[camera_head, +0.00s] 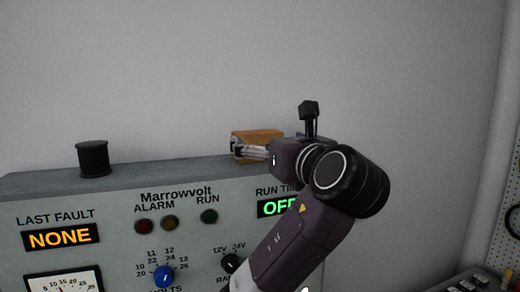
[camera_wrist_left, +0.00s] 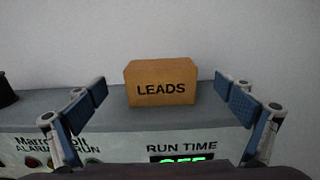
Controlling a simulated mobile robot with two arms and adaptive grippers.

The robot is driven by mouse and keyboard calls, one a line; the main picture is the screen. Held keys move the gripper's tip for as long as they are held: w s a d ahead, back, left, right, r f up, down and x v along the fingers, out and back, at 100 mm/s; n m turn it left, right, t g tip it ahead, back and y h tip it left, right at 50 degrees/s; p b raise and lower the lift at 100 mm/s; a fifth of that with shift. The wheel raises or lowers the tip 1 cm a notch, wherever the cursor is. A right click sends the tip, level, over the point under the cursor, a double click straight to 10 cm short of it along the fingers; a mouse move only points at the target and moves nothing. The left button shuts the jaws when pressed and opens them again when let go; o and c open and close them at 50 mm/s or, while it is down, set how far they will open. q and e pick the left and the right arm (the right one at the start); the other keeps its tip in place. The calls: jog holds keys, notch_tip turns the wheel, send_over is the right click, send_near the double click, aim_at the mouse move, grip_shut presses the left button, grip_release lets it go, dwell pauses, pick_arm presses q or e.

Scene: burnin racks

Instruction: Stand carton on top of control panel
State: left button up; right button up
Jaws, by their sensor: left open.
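A brown carton (camera_wrist_left: 161,82) labelled "LEADS" stands on top of the grey control panel (camera_wrist_left: 120,120), near its back by the wall, in the left wrist view. In the head view the carton (camera_head: 262,136) is partly hidden behind my left gripper (camera_head: 238,148). The control panel (camera_head: 120,205) carries lamps, knobs and displays on its front. My left gripper (camera_wrist_left: 166,110) is open, with its two blue-padded fingers spread wide and the carton apart from both pads. My right gripper is in neither view.
A black spool (camera_head: 93,158) stands on the panel top at the left, clear of the carton. A plain wall (camera_head: 200,70) rises behind the panel. A pegboard (camera_head: 510,230) is at the far right, with a keyed unit (camera_head: 470,285) below it.

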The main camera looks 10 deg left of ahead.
pick_arm(q)
jog(key=shift+b+v, duration=0.75)
jog(key=shift+v, duration=1.6)
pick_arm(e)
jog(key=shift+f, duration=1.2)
